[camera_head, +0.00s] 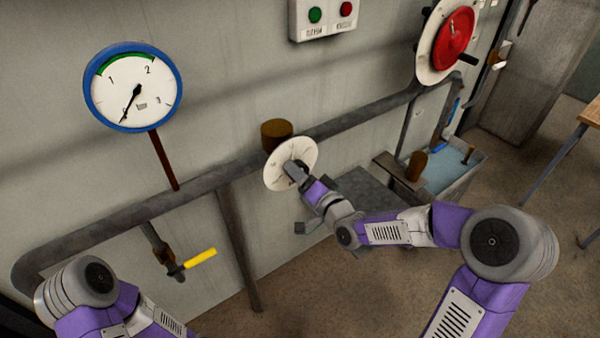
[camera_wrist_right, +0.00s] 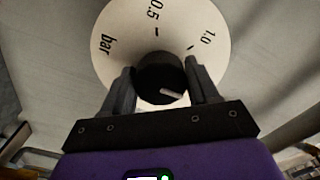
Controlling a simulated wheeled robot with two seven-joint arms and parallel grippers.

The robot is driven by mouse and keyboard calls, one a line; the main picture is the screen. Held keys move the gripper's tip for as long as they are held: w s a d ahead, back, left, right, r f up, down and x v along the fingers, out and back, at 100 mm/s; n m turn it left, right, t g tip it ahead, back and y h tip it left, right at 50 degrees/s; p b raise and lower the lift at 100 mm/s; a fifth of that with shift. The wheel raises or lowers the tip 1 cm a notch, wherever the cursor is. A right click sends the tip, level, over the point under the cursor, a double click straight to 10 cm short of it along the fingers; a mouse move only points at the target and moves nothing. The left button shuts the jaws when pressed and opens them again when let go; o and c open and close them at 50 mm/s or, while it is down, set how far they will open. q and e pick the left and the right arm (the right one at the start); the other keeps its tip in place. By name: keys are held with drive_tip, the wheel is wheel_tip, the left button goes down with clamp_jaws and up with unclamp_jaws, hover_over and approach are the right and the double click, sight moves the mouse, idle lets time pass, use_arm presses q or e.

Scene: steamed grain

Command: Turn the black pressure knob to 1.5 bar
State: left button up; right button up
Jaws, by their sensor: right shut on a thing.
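The black pressure knob (camera_wrist_right: 160,80) stands in front of a white round dial (camera_wrist_right: 122,30) marked bar, 0.5 and 1.0 in the right wrist view. A pale line on the knob points right and slightly down; no 1.5 label is visible. My right gripper (camera_wrist_right: 160,82) is shut on the knob, one finger on each side. In the head view the dial (camera_head: 278,178) sits below a brown cap, and my right gripper (camera_head: 296,172) covers the knob. My left arm shows at the lower left, but its gripper is out of frame.
A blue-rimmed gauge (camera_head: 134,87) has its needle pointing lower left, below 1. A grey pipe (camera_head: 130,212) runs along the wall, with a yellow-handled valve (camera_head: 200,258) under it. A red wheel (camera_head: 454,40) and a button box (camera_head: 325,18) are above. A water basin (camera_head: 450,172) stands right.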

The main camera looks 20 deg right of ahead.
drive_tip(key=shift+f, duration=0.15)
drive_tip(key=o, duration=1)
drive_tip(key=p+v, duration=0.1)
drive_tip(key=v, duration=0.6)
drive_tip(key=shift+s, duration=0.35)
drive_tip(key=s+a+f+g, duration=0.2)
drive_tip(key=f+g, duration=0.1)
drive_tip(key=f, duration=0.5)
drive_tip(key=s+a+f+n+g+h, duration=0.1)
drive_tip(key=f+g, duration=0.2)
drive_tip(key=f, duration=0.5)
drive_tip(key=s+a+f+g, duration=0.2)
drive_tip(key=f, duration=0.6)
drive_tip(key=s+a+f+n+g, duration=0.1)
drive_tip(key=s+f+g, duration=0.2)
drive_tip(key=s+f, duration=0.1)
drive_tip(key=s+a+f+n+g, duration=0.1)
drive_tip(key=s+f+g, duration=0.1)
drive_tip(key=s+f, duration=0.3)
drive_tip(key=s+a+f+n+g+h, duration=0.1)
drive_tip(key=s+f+g, duration=0.2)
drive_tip(key=s, duration=0.4)
drive_tip(key=shift+a+f+g, duration=0.1)
drive_tip(key=shift+f+g, duration=0.2)
drive_tip(key=shift+f, duration=0.55)
